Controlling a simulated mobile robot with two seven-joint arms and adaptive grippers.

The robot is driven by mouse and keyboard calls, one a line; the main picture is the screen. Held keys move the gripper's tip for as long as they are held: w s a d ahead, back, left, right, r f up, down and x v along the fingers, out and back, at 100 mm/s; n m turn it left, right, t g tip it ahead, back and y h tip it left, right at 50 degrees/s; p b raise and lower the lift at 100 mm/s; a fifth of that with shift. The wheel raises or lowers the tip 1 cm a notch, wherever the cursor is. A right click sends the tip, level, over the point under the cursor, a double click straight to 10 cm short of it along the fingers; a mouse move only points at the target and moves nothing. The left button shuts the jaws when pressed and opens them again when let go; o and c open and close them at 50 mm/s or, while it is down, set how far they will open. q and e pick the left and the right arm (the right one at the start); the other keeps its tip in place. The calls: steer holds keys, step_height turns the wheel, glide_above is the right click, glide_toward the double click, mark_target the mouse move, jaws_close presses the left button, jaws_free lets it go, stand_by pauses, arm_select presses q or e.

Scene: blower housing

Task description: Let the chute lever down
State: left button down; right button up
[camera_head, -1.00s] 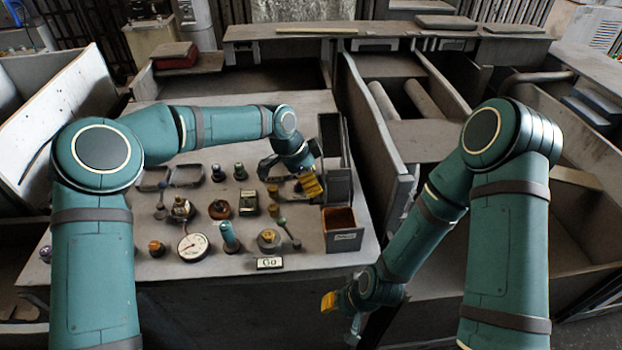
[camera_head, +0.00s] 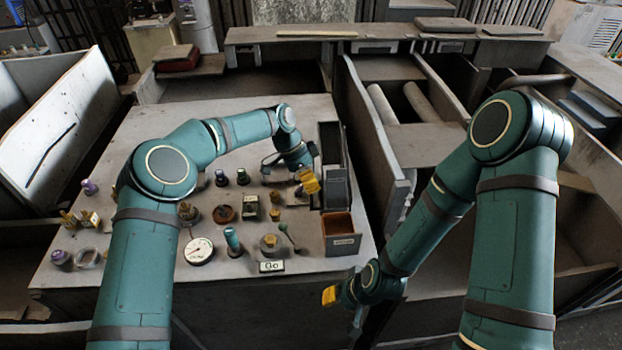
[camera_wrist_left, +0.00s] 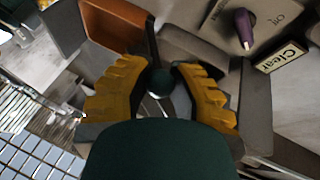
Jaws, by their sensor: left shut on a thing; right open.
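In the left wrist view, the yellow fingers of my left gripper (camera_wrist_left: 160,92) are shut on a dark round knob (camera_wrist_left: 159,81), which I take to be the chute lever's. A dark bar shows just above the knob. In the head view my left gripper (camera_head: 308,182) is at the left side of a tall grey chute-like box (camera_head: 335,170) on the panel's right; its fingers hide the knob there. How far the lever is tilted cannot be told. My right gripper (camera_head: 343,308) is open and empty, low in front of the panel's front right corner.
An orange-lined bin (camera_head: 341,239) stands at the panel's front right. A lever with a green knob (camera_head: 283,227), a dial gauge (camera_head: 199,251) and a "Go" plate (camera_head: 271,266) are nearby. The left wrist view shows a purple knob (camera_wrist_left: 243,27) and a "Clear" plate (camera_wrist_left: 281,57).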

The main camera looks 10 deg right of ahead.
arm_select(q)
steer(key=shift+w+f+g, duration=0.4)
steer(key=shift+w+g, duration=0.2)
steer(key=shift+g, duration=0.4)
steer(key=c, duration=0.7)
jaws_free()
steer(key=shift+c, duration=0.2)
step_height(320, 180, up, 10)
steer(key=shift+r, duration=0.1)
